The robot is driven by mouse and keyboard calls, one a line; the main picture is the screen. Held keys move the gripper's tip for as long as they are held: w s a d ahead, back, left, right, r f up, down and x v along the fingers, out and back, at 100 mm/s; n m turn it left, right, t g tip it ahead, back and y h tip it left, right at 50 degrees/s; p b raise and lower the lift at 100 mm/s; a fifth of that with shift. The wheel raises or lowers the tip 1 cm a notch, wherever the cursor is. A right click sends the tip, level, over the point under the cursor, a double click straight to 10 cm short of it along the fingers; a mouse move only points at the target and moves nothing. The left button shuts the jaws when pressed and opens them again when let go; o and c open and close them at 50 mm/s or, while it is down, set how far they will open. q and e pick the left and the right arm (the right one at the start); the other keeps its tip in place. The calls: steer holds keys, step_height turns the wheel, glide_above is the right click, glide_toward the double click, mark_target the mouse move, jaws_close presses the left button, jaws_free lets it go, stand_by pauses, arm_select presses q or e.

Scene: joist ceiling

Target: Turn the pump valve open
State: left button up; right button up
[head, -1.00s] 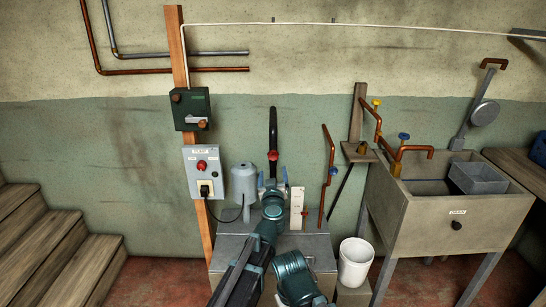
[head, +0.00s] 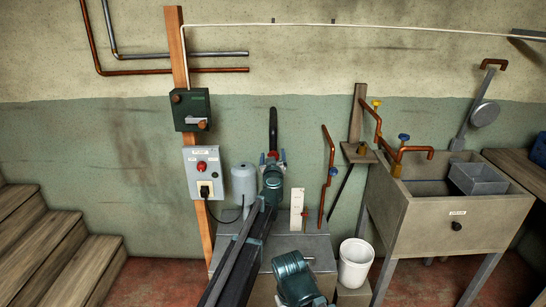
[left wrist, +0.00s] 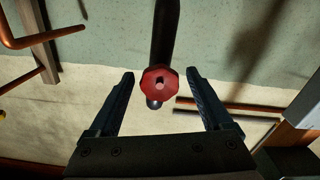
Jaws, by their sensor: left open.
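A red faceted valve knob (head: 272,154) sits on a dark upright pipe (head: 273,125) behind the grey pump box. My left gripper (head: 272,157) is at the knob, with one finger on each side of it in the picture. In the left wrist view the red knob (left wrist: 160,85) shows between the two open fingers (left wrist: 160,76), with a gap on both sides. How deep the knob lies between them I cannot tell. My left wrist and forearm hide the lower pipe. My right gripper is not in view.
A grey cylinder (head: 244,184) stands left of my left gripper, and a white gauge strip (head: 297,208) right of it. A switch box (head: 205,172) is on the wooden post. A copper pipe (head: 327,175), a white bucket (head: 355,262) and a stone sink (head: 450,225) are to the right.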

arm_select(q)
steer(key=shift+w, duration=0.1)
jaws_close()
stand_by(0.4)
steer(key=n, duration=0.4)
steer(key=shift+n, duration=0.4)
steer(key=n, duration=0.4)
steer(key=shift+n, duration=0.3)
steer(key=n, duration=0.4)
steer(key=shift+a+f, duration=0.1)
steer(key=shift+n, duration=2.4)
